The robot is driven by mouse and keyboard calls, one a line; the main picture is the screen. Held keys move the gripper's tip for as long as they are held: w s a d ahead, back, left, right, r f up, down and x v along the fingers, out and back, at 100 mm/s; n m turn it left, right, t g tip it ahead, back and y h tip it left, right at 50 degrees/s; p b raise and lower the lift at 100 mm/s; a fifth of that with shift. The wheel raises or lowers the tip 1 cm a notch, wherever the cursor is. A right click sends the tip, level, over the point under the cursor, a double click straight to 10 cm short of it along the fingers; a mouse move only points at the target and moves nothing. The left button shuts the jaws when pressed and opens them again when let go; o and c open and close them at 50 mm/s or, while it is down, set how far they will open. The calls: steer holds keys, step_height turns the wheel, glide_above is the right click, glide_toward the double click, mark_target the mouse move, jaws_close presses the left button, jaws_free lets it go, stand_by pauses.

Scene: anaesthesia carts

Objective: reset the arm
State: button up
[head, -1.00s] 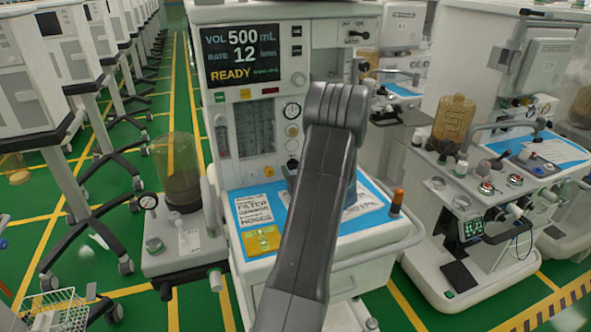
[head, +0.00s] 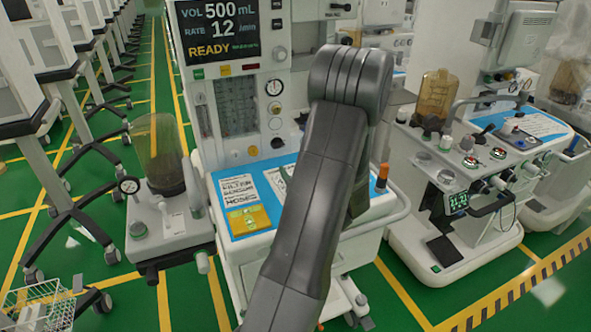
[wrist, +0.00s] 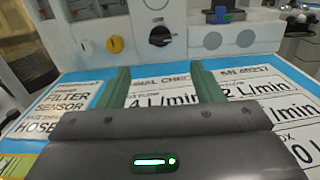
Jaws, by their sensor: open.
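My gripper (wrist: 163,88) shows in the wrist view with its two green fingers apart and nothing between them. It is over the blue cart top with its printed white labels (wrist: 255,88), facing the cart's front panel. In the head view my dark grey arm rises in front of the anaesthesia cart (head: 237,105), and the gripper itself is hidden behind the arm. How high the fingers are above the labels I cannot tell.
A yellow pad (head: 243,221) lies at the tray's front left, and an orange-capped bottle (head: 382,178) stands at its right. A glass canister (head: 158,150) stands on the left. Another cart (head: 480,165) is at right. Green floor is open at front right.

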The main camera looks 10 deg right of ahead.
mark_target(280, 146)
steer(key=w+a+p, duration=0.1)
steer(key=w, duration=0.8)
steer(key=w+a+p, duration=0.1)
steer(key=w, duration=0.3)
steer(key=shift+w+a+p, duration=0.3)
steer(key=shift+w+a, duration=0.05)
steer(key=shift+w, duration=0.05)
steer(key=shift+s+n, duration=0.1)
steer(key=shift+n, duration=0.2)
